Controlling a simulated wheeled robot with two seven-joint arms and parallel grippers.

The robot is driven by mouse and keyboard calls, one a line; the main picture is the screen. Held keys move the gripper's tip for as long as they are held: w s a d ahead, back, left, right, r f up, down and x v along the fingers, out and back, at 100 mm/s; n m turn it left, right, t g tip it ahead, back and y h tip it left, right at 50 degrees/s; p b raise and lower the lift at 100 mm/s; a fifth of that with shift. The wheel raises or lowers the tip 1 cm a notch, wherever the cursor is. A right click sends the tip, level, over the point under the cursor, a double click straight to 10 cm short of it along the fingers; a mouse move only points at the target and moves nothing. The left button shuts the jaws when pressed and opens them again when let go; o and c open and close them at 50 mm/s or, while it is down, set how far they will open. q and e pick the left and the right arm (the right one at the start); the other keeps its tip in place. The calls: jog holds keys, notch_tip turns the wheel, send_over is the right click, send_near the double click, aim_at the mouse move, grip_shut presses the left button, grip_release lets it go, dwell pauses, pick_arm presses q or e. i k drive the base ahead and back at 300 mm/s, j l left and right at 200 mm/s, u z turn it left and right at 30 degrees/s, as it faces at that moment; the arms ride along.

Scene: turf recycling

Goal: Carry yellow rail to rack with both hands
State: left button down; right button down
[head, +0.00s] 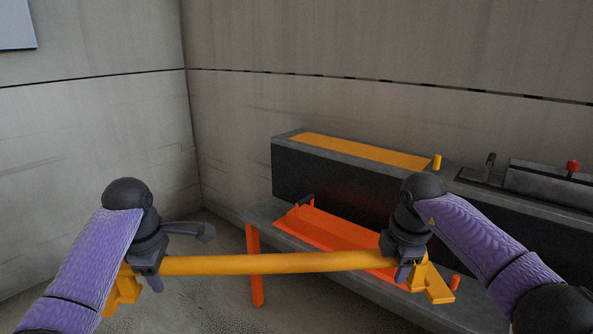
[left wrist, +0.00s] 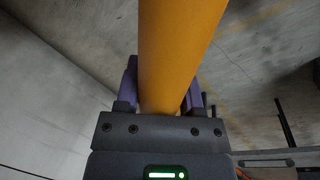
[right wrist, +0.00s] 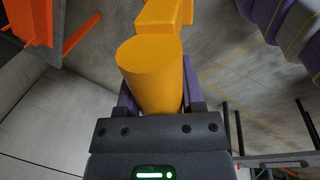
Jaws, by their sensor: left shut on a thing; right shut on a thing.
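The yellow rail (head: 270,263) is a long round bar with bent yellow end pieces. It spans between my two grippers, nearly level in the head view and slightly higher at its right end. My left gripper (head: 150,272) is shut on the rail near its left end; the left wrist view shows the bar (left wrist: 178,55) between its fingers. My right gripper (head: 403,268) is shut on the rail near its right end; the right wrist view shows the bar (right wrist: 152,75) between its fingers. An orange tray-like rack (head: 335,230) sits on a grey bench behind the rail.
The grey bench (head: 262,213) has an orange leg (head: 254,265) at its left. Behind it stands a dark block with a yellow top (head: 360,150). A red knob (head: 573,167) is at the far right. Concrete walls close the back; floor at the left is clear.

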aim_at(351, 149)
jog(key=i, duration=2.45)
jog(key=i+z, duration=0.25)
jog(key=z, duration=0.25)
jog(key=i+j+z, duration=0.1)
jog(key=z, duration=0.35)
jog(key=i+j+z, duration=0.25)
jog(key=z, duration=0.25)
jog(key=i, duration=0.05)
